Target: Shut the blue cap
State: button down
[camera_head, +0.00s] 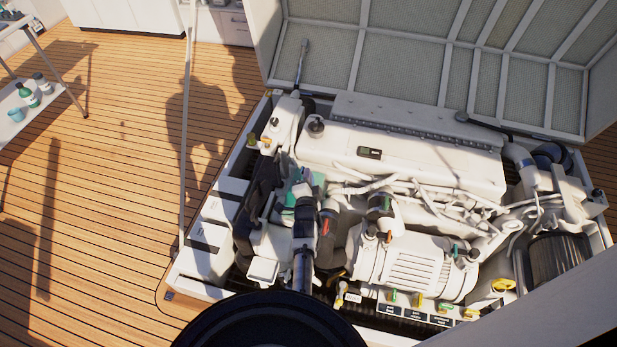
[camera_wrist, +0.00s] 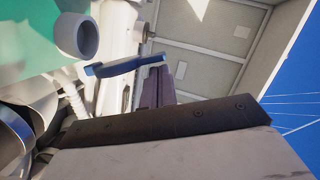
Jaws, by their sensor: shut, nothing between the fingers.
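The blue cap (camera_wrist: 125,66) shows in the wrist view as a thin blue piece seen nearly edge-on, standing out to the right of a grey round neck (camera_wrist: 76,36). The neck is by a teal-green tank (camera_wrist: 25,35). My gripper (camera_wrist: 160,72) is shut and empty, its fingertips at the cap's right end; I cannot tell whether they touch it. In the head view my gripper (camera_head: 305,192) reaches over the teal tank (camera_head: 291,188) at the left of the engine. The cap cannot be made out there, likely hidden by my arm.
The white engine (camera_head: 410,165) with pipes and hoses fills the hatch bay right of my gripper. The raised hatch lid (camera_head: 420,50) stands behind it. A slim pole (camera_head: 185,130) rises at the bay's left side. Open wooden deck (camera_head: 110,180) lies to the left.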

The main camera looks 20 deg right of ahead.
jog(key=shift+f+b, duration=0.15)
jog(key=shift+b, duration=0.5)
jog(key=shift+w+a+n+b, duration=0.1)
jog(key=shift+a+n+b, duration=0.05)
jog(key=shift+n+b, duration=0.35)
jog(key=shift+a, duration=0.1)
